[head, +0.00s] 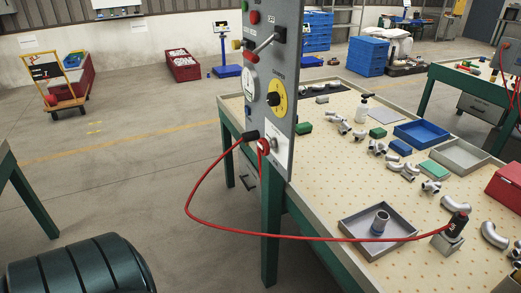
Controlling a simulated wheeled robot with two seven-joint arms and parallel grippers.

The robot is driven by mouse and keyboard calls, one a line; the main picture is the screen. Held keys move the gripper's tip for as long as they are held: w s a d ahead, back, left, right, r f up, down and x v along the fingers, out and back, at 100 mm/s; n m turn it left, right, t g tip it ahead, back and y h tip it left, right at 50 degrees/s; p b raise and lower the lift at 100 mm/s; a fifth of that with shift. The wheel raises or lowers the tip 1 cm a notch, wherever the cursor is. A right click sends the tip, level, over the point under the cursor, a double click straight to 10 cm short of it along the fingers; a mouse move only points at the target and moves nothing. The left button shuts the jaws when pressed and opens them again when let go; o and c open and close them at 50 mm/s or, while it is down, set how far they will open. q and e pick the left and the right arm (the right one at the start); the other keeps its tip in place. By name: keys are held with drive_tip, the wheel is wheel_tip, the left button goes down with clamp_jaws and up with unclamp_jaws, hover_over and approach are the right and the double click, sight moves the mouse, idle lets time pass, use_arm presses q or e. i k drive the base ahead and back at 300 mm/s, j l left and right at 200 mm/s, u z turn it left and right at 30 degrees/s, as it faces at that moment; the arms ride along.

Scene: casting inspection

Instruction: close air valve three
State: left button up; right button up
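A tall grey control panel (286,130) stands at the near end of the workbench, seen at an angle. It carries a lever (263,44) with a red end, a red knob (254,17), a white round gauge (250,88) and a yellow dial with a black knob (275,98). Low on it are a black fitting (250,136) and a red-and-white fitting (264,146), near the upper end of a red hose (196,214). The labels are too small to read, so I cannot tell which control is air valve three. Neither gripper is in view.
The workbench (330,175) holds pipe fittings, a grey tray (350,222), blue and grey trays and a red box (506,187). The hose loops to a black-topped tool (455,228). A dark ribbed shape (80,270) fills the bottom left.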

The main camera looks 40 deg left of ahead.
sight(264, 145)
drive_tip(key=i, duration=0.5)
drive_tip(key=u, duration=1.7)
